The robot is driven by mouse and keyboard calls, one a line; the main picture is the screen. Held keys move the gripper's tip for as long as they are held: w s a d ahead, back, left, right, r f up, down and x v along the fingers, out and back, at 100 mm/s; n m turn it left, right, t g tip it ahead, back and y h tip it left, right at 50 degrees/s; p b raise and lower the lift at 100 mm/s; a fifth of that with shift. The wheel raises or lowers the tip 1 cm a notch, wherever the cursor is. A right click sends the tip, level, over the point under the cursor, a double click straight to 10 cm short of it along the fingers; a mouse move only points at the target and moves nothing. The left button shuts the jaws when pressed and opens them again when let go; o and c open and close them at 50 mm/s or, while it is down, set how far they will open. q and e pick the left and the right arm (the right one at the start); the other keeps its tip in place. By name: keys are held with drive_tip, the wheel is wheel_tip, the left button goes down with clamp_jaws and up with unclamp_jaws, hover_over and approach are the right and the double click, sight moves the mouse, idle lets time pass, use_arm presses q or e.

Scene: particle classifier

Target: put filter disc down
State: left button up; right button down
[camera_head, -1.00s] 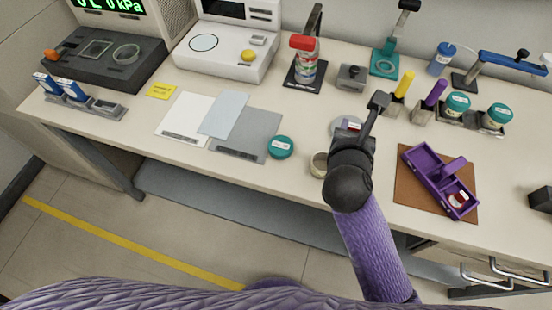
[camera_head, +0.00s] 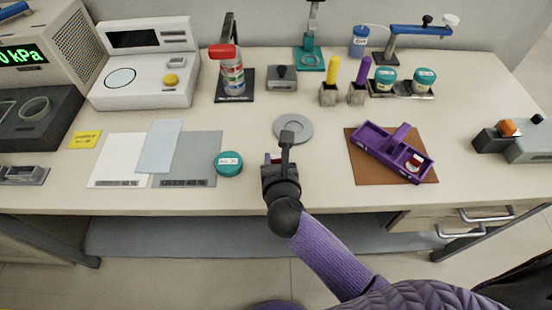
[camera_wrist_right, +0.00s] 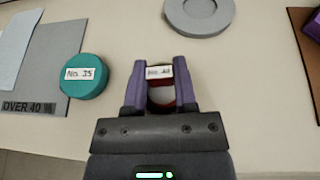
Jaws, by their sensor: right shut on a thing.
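My right gripper (camera_wrist_right: 160,70) is shut on a small red filter disc (camera_wrist_right: 159,72) with a white label that reads about "No. 40". In the head view my right gripper (camera_head: 275,165) is low over the front of the bench, right of the teal lid, and mostly hides the disc. A pale round surface shows just below the label between the fingers; I cannot tell whether the disc touches it. The grey round plate (camera_head: 293,129) lies empty behind the gripper and also shows in the wrist view (camera_wrist_right: 198,14). My left gripper is out of view.
A purple divided tray (camera_head: 375,152), holding a red-and-white piece (camera_head: 413,164), lies on a brown mat (camera_head: 365,177) to the right. Bench between them is clear.

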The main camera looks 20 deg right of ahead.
sight(276, 161)
drive_tip(key=shift+s+f+b, duration=0.3)
drive_tip(key=shift+f, duration=0.4)
drive_tip(key=shift+c, duration=2.3)
unclamp_jaws()
drive_tip(key=shift+o, duration=0.3)
drive_tip(key=s+r+p, duration=0.2)
drive_tip(key=s+r, duration=0.1)
drive_tip(key=shift+a, duration=0.4)
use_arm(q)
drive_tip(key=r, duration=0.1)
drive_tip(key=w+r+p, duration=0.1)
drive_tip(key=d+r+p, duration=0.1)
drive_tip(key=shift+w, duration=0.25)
use_arm(e)
drive_tip(key=v, duration=0.8)
